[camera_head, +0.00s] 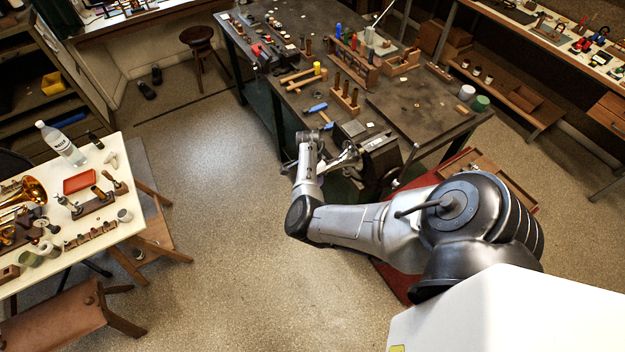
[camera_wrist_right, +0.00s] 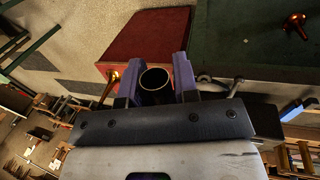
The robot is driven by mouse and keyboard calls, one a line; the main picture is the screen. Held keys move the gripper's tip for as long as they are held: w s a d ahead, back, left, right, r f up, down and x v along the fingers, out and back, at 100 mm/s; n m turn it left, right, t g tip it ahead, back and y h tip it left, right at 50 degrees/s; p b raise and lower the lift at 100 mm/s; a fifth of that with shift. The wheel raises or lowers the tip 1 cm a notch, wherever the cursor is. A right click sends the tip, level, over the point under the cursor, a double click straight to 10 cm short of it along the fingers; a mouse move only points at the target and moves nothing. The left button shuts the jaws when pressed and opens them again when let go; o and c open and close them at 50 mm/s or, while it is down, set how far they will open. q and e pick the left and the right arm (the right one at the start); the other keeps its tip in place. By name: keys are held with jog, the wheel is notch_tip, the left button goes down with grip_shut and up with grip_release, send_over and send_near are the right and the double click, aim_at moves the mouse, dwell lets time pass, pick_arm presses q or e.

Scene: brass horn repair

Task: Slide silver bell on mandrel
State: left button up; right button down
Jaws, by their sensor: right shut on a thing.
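The silver bell (camera_head: 346,157) shows in the head view as a shiny flared piece beside my right gripper (camera_head: 312,148), at the near edge of the dark workbench. In the right wrist view my right gripper (camera_wrist_right: 157,78) has its two bluish fingers closed on either side of a round, dark-mouthed tube end (camera_wrist_right: 154,88), which appears to be the bell's narrow end. The dark vise (camera_head: 380,153) stands just right of the bell. I cannot make out the mandrel clearly, or whether the bell touches it. My left gripper is not in view.
The workbench (camera_head: 400,110) carries wooden tool racks and handled tools behind the vise. A red mat (camera_head: 392,280) lies on the floor under my arm. A white table (camera_head: 100,225) with brass horns and a bottle stands at left. The floor between is clear.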

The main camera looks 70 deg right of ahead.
jog(key=shift+s+d, duration=0.2)
jog(key=shift+d, duration=0.05)
jog(key=c, duration=0.8)
grip_release()
jog(key=b+v, duration=0.2)
jog(key=v, duration=1.1)
jog(key=shift+r+b, duration=0.35)
jog(key=shift+r, duration=0.05)
